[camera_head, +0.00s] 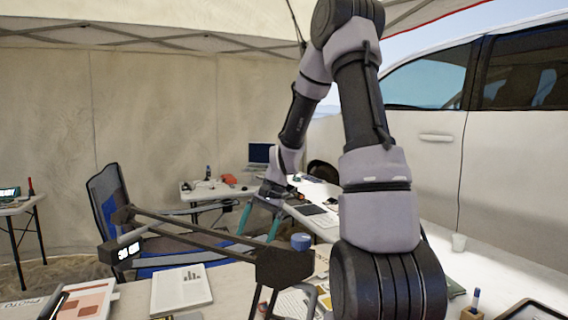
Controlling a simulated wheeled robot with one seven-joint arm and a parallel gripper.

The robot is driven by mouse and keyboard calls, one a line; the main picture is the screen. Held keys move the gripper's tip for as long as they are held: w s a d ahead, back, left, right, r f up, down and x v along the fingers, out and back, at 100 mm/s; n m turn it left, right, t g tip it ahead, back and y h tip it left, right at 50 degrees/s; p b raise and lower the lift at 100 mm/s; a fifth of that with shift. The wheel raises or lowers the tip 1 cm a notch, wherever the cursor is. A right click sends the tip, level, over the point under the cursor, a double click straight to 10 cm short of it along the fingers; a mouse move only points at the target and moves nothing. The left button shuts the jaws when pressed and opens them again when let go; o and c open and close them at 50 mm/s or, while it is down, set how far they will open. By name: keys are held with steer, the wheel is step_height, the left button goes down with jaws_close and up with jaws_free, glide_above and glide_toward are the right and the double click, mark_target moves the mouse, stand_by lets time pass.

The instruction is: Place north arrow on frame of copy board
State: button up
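My gripper (259,224) is in the middle of the head view. Its two teal fingers point down and stand apart, with nothing visible between them. It is behind a dark frame with long bars (185,232) and a small lit display on its left end, above the near table. I cannot tell whether this frame belongs to the copy board. I cannot make out a north arrow. My arm hides part of the near table.
A blue roll (301,242) and papers (181,289) are on the near table (232,284). A blue chair (112,217) stands behind it. Farther tables carry a laptop (260,154) and small items.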

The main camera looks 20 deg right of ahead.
steer(key=s+r+n+t+h, duration=0.1)
steer(key=s+r+n+t, duration=0.1)
steer(key=s+r, duration=0.7)
steer(key=s+d+r+n+t+h, duration=0.1)
steer(key=s+r+n+t, duration=0.1)
steer(key=s+r+t, duration=0.3)
steer(key=shift+s+r+n+h, duration=0.4)
steer(key=shift+s+r, duration=1.8)
steer(key=shift+r, duration=2.5)
